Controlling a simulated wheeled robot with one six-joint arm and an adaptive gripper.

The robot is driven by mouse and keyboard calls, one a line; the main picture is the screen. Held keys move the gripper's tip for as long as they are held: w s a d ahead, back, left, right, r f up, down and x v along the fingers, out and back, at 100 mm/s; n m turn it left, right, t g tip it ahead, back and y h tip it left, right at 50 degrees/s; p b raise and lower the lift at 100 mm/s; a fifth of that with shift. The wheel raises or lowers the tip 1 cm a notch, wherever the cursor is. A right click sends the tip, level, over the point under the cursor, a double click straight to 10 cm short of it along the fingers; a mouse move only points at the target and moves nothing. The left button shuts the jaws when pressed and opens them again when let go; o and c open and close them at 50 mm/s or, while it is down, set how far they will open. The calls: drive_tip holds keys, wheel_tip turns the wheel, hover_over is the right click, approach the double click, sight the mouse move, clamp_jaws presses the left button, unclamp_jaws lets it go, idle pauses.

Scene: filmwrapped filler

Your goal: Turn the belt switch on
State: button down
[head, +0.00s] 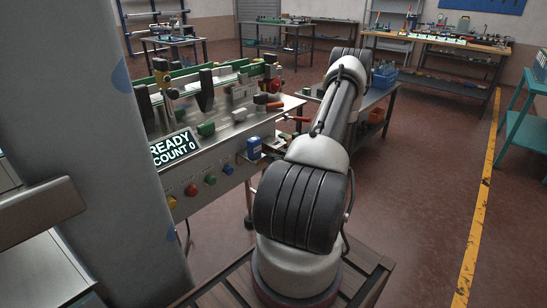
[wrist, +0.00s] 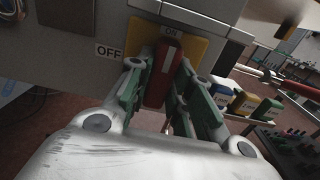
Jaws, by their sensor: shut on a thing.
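In the wrist view my gripper (wrist: 159,80) is shut on a red switch handle (wrist: 158,88), with a green-padded finger on each side. The handle stands in front of a yellow plate (wrist: 195,48) on a grey panel. An ON label (wrist: 171,31) is above the handle and an OFF label (wrist: 108,51) is to its left. The handle points up toward ON, leaning slightly. In the head view, the belt machine (head: 222,158) has a display (head: 174,147) reading READY, COUNT 0. I cannot make out the switch or my gripper there.
Several coloured buttons (head: 191,190) line the machine's front. In the wrist view, blue, yellow and green containers (wrist: 243,103) stand to the right of my gripper. Workbenches (head: 440,42) stand at the back. Open floor (head: 425,150) lies on the right, beside a yellow line (head: 480,200).

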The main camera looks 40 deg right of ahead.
drive_tip(key=c, duration=1.3)
unclamp_jaws()
drive_tip(key=shift+s, duration=0.1)
drive_tip(key=s, duration=0.8)
drive_tip(key=s+d, duration=0.1)
drive_tip(key=s, duration=0.3)
drive_tip(key=shift+w, duration=0.1)
